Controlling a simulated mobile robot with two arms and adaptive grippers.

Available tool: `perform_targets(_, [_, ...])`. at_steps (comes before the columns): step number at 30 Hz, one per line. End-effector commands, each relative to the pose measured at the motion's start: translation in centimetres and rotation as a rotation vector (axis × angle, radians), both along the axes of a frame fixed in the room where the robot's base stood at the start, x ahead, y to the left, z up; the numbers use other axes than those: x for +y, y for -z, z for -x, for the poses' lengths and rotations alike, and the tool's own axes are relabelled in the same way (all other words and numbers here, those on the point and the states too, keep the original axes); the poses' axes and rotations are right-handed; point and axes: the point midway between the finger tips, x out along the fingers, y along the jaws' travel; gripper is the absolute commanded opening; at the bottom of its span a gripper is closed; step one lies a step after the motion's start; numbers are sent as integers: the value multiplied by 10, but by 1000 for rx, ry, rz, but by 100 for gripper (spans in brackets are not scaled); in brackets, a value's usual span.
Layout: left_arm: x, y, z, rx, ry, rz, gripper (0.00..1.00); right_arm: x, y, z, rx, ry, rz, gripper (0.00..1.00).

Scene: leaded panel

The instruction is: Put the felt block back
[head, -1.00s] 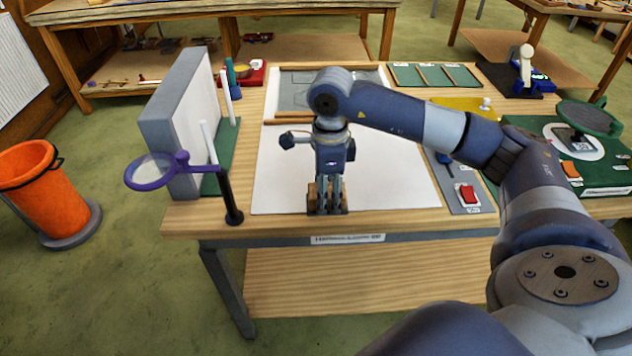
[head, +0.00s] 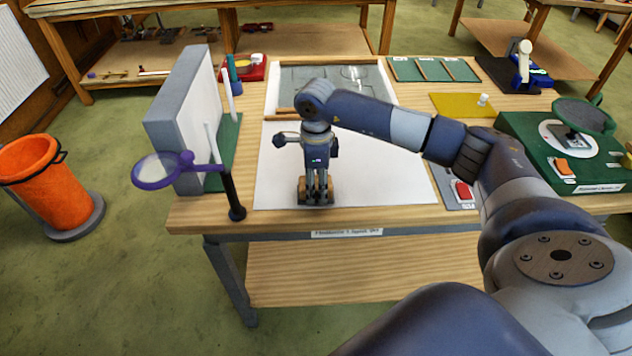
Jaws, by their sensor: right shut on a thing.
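My right gripper (head: 316,197) points down over the front of the white sheet (head: 385,180) on the bench. It is shut on a small brown block (head: 329,186), which seems to be the felt block. The fingers hide most of the block, and its brown sides show around them. The block is at or just above the sheet; I cannot tell whether it touches. My left gripper is not in view.
A purple-rimmed magnifier (head: 160,170) on a black post and a grey upright panel (head: 180,125) stand left. A leaded panel (head: 335,85) lies behind the arm. A green machine (head: 545,150) and yellow sheet (head: 462,104) are right. The white sheet's right part is clear.

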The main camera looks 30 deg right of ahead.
Motion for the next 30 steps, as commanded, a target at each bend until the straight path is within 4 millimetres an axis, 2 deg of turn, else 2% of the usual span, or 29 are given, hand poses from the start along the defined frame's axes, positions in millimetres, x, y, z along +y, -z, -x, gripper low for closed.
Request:
perform_targets(4, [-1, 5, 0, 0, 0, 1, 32, 0, 5, 0, 0, 0, 0, 22])
perform_targets(5, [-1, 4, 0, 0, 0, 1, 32, 0, 3, 0, 0, 0, 0, 49])
perform_targets(7, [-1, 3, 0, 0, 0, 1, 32, 0, 3, 0, 0, 1, 0, 65])
perform_targets(17, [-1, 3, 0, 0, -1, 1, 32, 0, 2, 0, 0, 1, 0, 65])
perform_targets(21, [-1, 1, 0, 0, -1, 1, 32, 0, -4, -1, -3, 1, -1, 65])
perform_targets(26, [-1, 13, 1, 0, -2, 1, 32, 0, -30, -2, -7, 0, 0, 65])
perform_targets(30, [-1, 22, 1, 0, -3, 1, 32, 0, -62, -2, -6, 0, -1, 65])
